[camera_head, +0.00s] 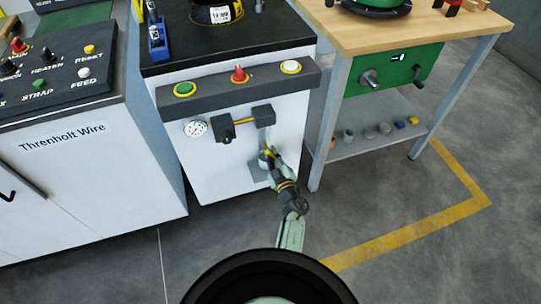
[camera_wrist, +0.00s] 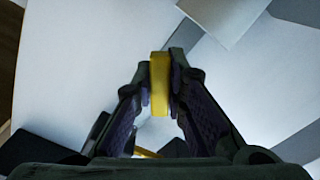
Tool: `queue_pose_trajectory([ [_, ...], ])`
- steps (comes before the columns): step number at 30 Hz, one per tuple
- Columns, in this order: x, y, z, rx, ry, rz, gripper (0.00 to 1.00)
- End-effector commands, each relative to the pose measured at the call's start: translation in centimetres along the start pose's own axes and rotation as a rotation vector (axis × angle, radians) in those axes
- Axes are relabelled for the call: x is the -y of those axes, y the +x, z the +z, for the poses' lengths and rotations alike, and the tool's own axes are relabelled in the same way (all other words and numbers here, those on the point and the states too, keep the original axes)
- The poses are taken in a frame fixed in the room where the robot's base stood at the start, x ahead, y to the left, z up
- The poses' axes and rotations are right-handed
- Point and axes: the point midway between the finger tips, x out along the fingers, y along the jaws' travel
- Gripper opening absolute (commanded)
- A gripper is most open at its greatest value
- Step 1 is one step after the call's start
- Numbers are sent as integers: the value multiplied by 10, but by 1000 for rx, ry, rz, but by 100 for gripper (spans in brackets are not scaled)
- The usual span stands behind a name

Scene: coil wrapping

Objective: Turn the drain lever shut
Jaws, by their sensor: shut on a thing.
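The drain lever (camera_wrist: 159,84) is a yellow bar that stands upright between my fingers in the wrist view. My gripper (camera_wrist: 160,72) is shut on it, with one dark finger pad against each side. In the head view my gripper (camera_head: 267,154) is low on the front of the white cabinet (camera_head: 230,165), below the right dark block of a short pipe. Only a small bit of yellow shows there, so the lever's angle and its valve body are mostly hidden by my gripper.
Above my gripper are a pressure gauge (camera_head: 195,128), a pipe with a yellow length (camera_head: 245,121), and a panel with a green button (camera_head: 185,89), a red knob (camera_head: 239,74) and a white button (camera_head: 290,67). A wooden-topped bench (camera_head: 440,30) stands right. Open floor lies in front.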

Motion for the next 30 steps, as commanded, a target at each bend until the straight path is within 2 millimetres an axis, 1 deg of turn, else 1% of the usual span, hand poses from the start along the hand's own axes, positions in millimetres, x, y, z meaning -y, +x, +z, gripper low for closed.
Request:
queue_pose_trajectory([
  [18, -13, 0, -3, 1, -583, 1, 0],
  [24, -16, 0, -5, 1, -745, 0, 0],
  [30, -17, 0, -8, 1, -865, -1, 0],
])
